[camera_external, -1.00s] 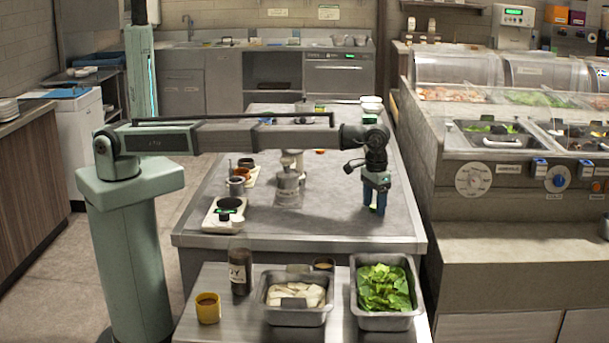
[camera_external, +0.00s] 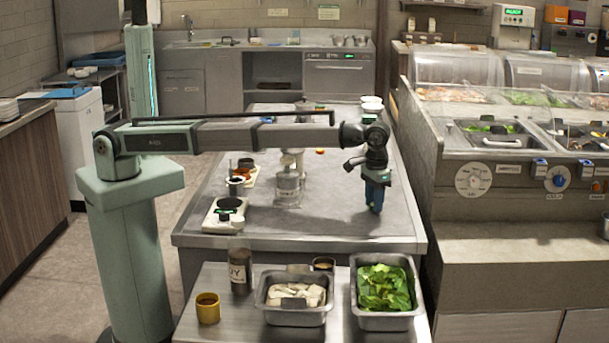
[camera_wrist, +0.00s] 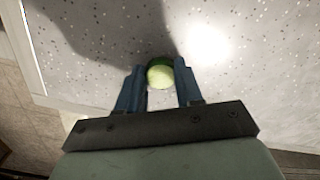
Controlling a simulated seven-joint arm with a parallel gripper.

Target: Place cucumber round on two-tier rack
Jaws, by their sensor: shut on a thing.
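My gripper (camera_external: 375,207) points down over the right part of the grey worktop (camera_external: 330,215). In the wrist view its two blue fingers (camera_wrist: 160,84) are closed on the cucumber round (camera_wrist: 160,76), a pale green disc with a dark green rim. In the external view the fingers hide the round. The fingertips are close to the worktop; I cannot tell whether the round touches it. I cannot make out a two-tier rack with certainty in either view.
A white scale-like device (camera_external: 226,214) and a glass-and-metal appliance (camera_external: 289,186) stand left of my gripper. White bowls (camera_external: 371,103) are at the far end. A leaf-filled pan (camera_external: 384,289) and a second pan (camera_external: 294,301) stand in front. The worktop around my gripper is clear.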

